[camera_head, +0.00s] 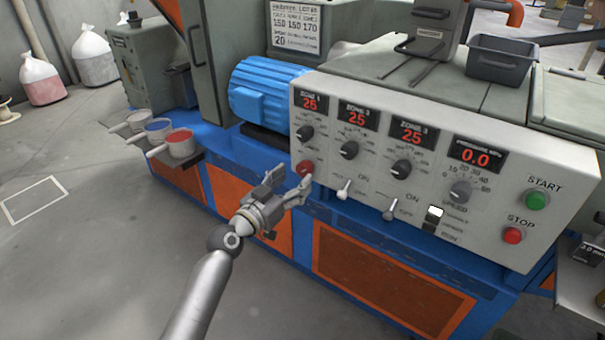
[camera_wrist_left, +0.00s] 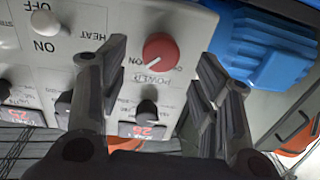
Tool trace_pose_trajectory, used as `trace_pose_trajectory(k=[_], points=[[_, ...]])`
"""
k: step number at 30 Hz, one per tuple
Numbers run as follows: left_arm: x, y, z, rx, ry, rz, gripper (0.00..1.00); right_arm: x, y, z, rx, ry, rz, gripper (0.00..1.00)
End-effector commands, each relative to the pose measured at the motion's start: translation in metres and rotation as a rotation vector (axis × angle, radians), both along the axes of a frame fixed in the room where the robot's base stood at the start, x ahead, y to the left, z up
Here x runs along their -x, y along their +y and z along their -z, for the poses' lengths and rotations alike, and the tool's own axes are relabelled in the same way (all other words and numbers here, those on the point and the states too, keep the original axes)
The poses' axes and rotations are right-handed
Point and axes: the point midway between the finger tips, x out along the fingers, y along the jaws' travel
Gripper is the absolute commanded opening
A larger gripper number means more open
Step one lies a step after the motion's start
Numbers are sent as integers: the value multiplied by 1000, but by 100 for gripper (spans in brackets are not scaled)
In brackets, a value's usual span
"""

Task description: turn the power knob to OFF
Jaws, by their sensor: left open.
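The red power knob (camera_head: 305,168) sits at the lower left of the grey control panel (camera_head: 335,190), below the black zone 1 dial. In the left wrist view the knob (camera_wrist_left: 160,53) is upside down, with a pale pointer line on its face and the word POWER beside it. My left gripper (camera_head: 288,182) is open in front of the panel's lower left corner, close to the knob. In the wrist view its two fingers (camera_wrist_left: 165,75) stand on either side of the knob, with nothing between them. Whether they reach its depth cannot be told. My right gripper is not in view.
A heat toggle (camera_head: 344,189) and another toggle (camera_head: 390,212) stick out right of the knob. Several black dials and red displays sit above. A blue motor (camera_head: 262,92) stands behind the panel's left end. Small cups (camera_head: 180,142) stand at left. The floor at left is open.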

Motion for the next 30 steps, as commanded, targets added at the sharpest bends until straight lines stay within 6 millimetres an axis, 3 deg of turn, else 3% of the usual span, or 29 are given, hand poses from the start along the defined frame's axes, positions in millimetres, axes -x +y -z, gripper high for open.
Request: trace_pose_trajectory(k=[9,22,30], points=[[-36,-24,1,1,-1,-1,58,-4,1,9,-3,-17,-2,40],[-42,-28,1,-1,1,-1,58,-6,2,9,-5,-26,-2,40],[-42,-28,1,-1,1,-1,24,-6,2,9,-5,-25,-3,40]])
